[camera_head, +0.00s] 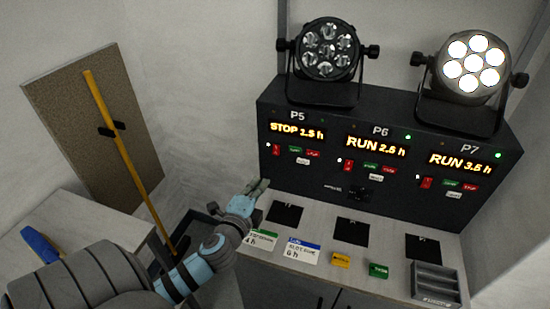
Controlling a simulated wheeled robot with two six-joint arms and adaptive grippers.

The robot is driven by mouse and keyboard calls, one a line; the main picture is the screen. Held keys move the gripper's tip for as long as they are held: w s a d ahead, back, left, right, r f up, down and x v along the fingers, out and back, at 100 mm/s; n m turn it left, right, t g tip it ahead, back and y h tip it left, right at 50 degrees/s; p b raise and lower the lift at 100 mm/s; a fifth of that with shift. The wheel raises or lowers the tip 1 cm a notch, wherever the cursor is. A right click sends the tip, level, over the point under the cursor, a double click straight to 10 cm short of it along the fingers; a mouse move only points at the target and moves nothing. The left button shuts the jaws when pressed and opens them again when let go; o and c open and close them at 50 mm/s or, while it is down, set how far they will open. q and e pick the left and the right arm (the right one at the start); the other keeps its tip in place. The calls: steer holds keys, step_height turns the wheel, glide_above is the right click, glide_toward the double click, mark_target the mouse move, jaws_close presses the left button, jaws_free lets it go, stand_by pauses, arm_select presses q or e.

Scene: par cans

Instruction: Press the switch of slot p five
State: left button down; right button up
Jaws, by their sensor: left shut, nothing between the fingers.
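The P5 slot is at the left end of a black panel (385,205). Its display (297,131) reads "STOP 1.5 h" in amber. Below it sit a small red switch (276,149), a green button (295,150), a red button (313,154) and a white button (302,161). The lamp above P5 (327,50) is dark. My left gripper (261,184) is shut and empty, low and left of the P5 controls, near the panel's lower left edge and apart from the switch. My right gripper is out of view.
P6 (376,146) and P7 (459,163) both read RUN, with similar controls below. The lamp above P7 (470,66) is lit. The counter holds black pads (285,215), cards (300,251), small yellow and green blocks, and a grey tray (436,284).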

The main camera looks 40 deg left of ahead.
mark_target(279, 155)
arm_select(q)
steer(key=x, duration=1.4)
steer(key=shift+f, duration=0.2)
